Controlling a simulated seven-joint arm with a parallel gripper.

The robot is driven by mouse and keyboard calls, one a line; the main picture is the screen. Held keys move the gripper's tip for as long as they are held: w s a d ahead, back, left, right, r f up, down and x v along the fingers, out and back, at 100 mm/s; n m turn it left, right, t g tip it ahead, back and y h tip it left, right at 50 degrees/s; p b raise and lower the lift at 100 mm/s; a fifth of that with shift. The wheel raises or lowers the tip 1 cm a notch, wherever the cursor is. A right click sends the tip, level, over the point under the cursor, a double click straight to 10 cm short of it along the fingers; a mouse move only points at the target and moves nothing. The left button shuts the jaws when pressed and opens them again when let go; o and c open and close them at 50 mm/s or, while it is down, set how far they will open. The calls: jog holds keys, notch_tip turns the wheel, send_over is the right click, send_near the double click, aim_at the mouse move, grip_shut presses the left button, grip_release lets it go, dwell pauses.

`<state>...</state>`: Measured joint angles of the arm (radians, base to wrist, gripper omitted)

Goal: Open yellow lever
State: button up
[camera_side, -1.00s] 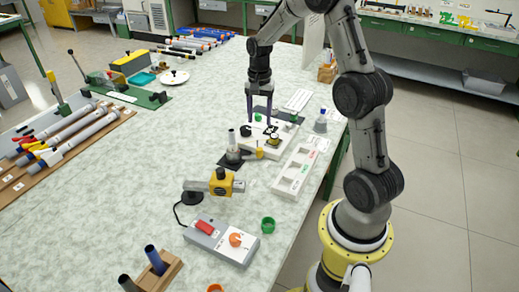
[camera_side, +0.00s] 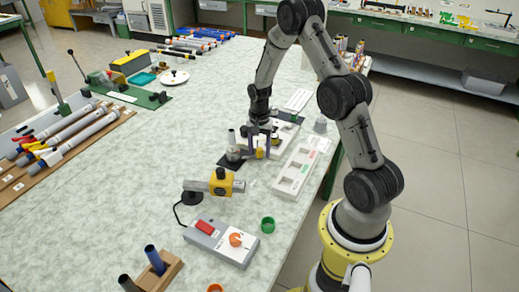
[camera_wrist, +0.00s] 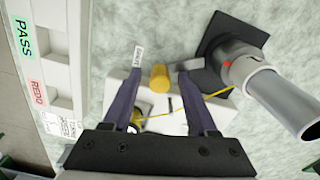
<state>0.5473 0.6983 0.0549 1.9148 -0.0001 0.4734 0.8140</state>
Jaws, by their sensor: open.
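A yellow knob (camera_wrist: 159,78), which looks like the end of the yellow lever, shows in the wrist view, and in the side view it is a small yellow piece (camera_side: 259,153). My gripper (camera_wrist: 160,74) is open, with one dark finger on each side of the knob and visible gaps. In the side view my gripper (camera_side: 261,150) is low beside a grey upright tube fixture (camera_side: 233,154). The tube (camera_wrist: 280,98) and its black base (camera_wrist: 215,40) are at right in the wrist view. I cannot tell how the knob joins the fixture.
A white tray (camera_side: 290,180) with PASS and REDO labels (camera_wrist: 36,92) lies alongside. A yellow clamp block (camera_side: 221,183), a grey control box (camera_side: 222,243) and a green ring (camera_side: 268,224) stand nearer.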

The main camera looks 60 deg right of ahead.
grip_shut()
dwell(0.3)
dwell(1.1)
